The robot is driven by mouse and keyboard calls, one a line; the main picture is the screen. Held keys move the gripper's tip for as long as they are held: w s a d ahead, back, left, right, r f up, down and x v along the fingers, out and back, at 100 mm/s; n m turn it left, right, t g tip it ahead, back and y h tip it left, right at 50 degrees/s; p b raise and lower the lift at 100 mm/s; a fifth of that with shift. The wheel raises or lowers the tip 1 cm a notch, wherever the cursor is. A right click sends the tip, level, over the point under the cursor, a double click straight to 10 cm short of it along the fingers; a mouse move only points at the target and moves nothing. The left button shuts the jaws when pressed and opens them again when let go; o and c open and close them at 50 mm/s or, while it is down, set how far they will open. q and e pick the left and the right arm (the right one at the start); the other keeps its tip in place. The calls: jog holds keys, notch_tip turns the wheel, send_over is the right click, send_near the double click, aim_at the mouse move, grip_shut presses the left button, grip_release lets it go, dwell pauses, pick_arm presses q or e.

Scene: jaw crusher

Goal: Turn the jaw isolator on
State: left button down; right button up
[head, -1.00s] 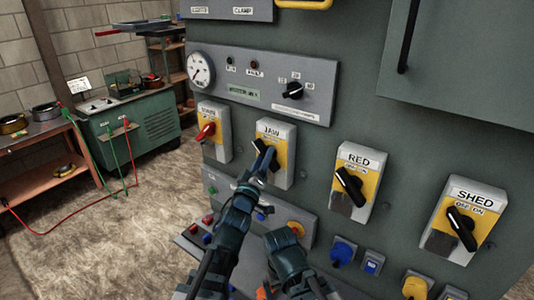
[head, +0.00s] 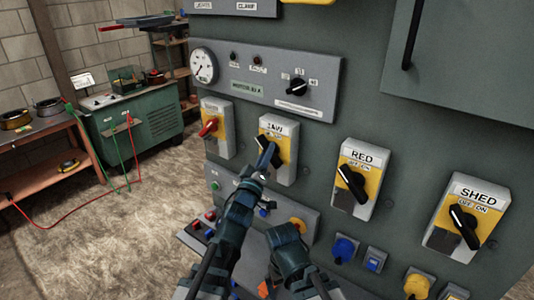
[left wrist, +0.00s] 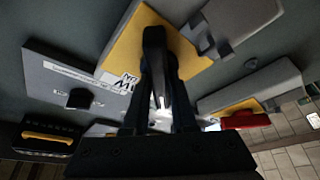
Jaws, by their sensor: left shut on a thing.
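The jaw isolator (head: 286,165) is a grey box with a yellow plate marked JAW, in the middle of the panel. Its black handle (head: 262,138) slants from upper left to lower right. My left gripper (head: 267,158) is shut on the handle's lower part, which the fingers hide. In the left wrist view the handle (left wrist: 154,45) sits between the two dark fingers (left wrist: 158,105), over the yellow plate (left wrist: 112,58). My right arm's end (head: 286,250) is low in front of the panel, and its fingers cannot be made out.
An isolator with a red handle (head: 208,127) stands left of the jaw one. The RED isolator (head: 357,180) and SHED isolator (head: 466,215) stand to the right, both with slanted black handles. A gauge panel (head: 265,82) is above. A button console (head: 222,190) is below.

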pick_arm(q)
jog(key=shift+m, duration=0.4)
jog(key=m+h+b, duration=0.1)
jog(key=m+h, duration=0.1)
jog(key=m, duration=0.2)
jog(key=shift+w+b, duration=0.1)
jog(key=shift+b, duration=0.2)
jog(key=m+h, duration=0.2)
jog(key=m, duration=0.2)
jog(key=shift+g, duration=0.4)
jog(key=m+g+h, duration=0.1)
jog(key=m+h, duration=0.1)
jog(key=m, duration=0.2)
jog(key=shift+r, duration=0.1)
jog(key=m+g+h, duration=0.1)
jog(key=m, duration=0.2)
jog(key=m+g+h, duration=0.1)
jog(key=m, duration=0.2)
jog(key=shift+m+g+h, duration=0.4)
jog(key=shift+m+g+h+p, duration=0.4)
jog(key=shift+m+g+p, duration=0.65)
jog(key=shift+m, duration=1.65)
jog(key=shift+m+g, duration=0.25)
jog(key=shift+m, duration=0.05)
